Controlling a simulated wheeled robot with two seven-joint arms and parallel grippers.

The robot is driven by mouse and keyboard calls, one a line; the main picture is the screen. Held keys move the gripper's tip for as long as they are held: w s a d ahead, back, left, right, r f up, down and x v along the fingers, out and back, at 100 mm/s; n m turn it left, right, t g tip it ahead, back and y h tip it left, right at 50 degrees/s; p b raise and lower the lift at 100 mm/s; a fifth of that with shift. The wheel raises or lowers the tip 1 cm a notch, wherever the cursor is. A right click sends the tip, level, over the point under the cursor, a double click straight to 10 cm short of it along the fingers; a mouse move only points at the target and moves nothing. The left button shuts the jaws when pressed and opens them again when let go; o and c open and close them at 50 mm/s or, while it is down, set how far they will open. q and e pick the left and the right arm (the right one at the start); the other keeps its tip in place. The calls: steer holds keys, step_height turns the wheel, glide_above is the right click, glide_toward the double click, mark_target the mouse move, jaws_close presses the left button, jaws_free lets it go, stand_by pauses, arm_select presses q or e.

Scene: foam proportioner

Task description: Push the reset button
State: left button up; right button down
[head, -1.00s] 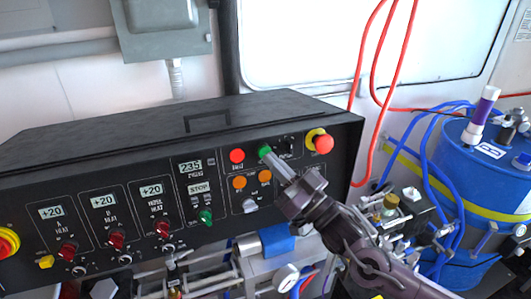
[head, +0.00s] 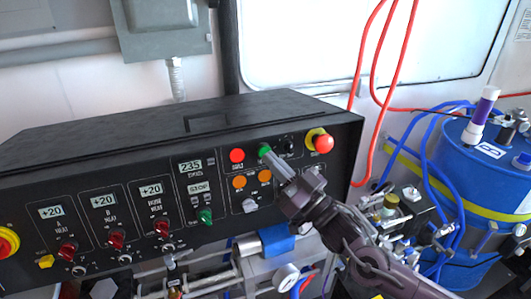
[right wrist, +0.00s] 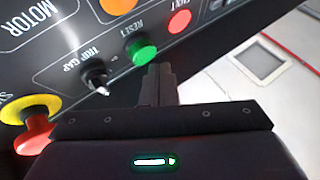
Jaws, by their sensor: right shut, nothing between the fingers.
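The green reset button (head: 264,150) is on the upper right of the black control panel, just right of a red fault light (head: 237,155). It also shows in the right wrist view (right wrist: 144,52) with the word RESET beside it. My right gripper (head: 271,159) is shut and empty, its fingertips pointing up and left at the button. In the right wrist view its fingertips (right wrist: 157,70) lie at the button's lower edge and cover a little of it. I cannot tell whether they touch it. My left gripper is not in view.
A trip gap knob (right wrist: 97,78) and a red and yellow stop button (head: 320,141) are close to the reset button. Orange buttons (head: 239,182) sit below. A blue drum (head: 480,165) and hoses stand at the right.

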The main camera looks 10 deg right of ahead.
steer(key=shift+w, duration=0.3)
steer(key=shift+w+a+f, duration=0.1)
steer(key=shift+w+a, duration=0.05)
steer(key=shift+w, duration=0.25)
stand_by(0.6)
steer(key=shift+s, duration=0.85)
steer(key=shift+s+d+r+p, duration=0.2)
steer(key=shift+s+p, duration=0.2)
steer(key=shift+s, duration=0.4)
steer(key=shift+s+d+r+p, duration=0.15)
steer(key=shift+s+d+p, duration=0.15)
steer(key=shift+s, duration=0.5)
steer(key=shift+s+d+r+p, duration=0.2)
steer(key=shift+s+p, duration=0.25)
steer(key=shift+s, duration=0.35)
